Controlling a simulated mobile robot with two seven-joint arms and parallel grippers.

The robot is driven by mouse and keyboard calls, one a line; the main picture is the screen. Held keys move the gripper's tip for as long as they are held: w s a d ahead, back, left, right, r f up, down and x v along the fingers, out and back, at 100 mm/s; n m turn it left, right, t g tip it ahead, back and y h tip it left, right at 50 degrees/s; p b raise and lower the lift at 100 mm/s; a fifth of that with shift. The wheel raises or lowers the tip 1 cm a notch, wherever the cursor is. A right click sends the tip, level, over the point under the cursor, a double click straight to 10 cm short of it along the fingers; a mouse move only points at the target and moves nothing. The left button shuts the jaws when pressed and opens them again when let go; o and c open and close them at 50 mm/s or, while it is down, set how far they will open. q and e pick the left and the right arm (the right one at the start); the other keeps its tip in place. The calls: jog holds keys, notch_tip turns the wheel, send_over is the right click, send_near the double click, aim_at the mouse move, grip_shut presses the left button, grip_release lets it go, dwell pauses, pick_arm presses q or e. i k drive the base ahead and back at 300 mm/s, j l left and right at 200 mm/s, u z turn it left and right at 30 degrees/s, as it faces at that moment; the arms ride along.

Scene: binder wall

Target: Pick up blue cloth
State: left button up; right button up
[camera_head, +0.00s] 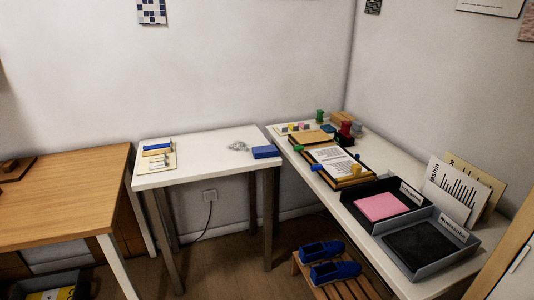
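A small blue block-shaped item (265,152) lies at the right end of the small white table (205,174); it may be the folded blue cloth, but it is too small to tell. A clear or grey crumpled item (238,146) lies just left of it. No other blue cloth can be made out. Neither of my grippers is in view.
A brown table (75,205) stands left. On the right, a long white table holds a black tray with a pink sheet (381,206), a grey tray (455,259), a clipboard (337,162) and stamps. Blue shoes (335,271) stand on a slatted stool below. The white table's middle is clear.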

aim_at(263, 152)
jog(key=i+u, duration=0.35)
jog(key=i, duration=1.05)
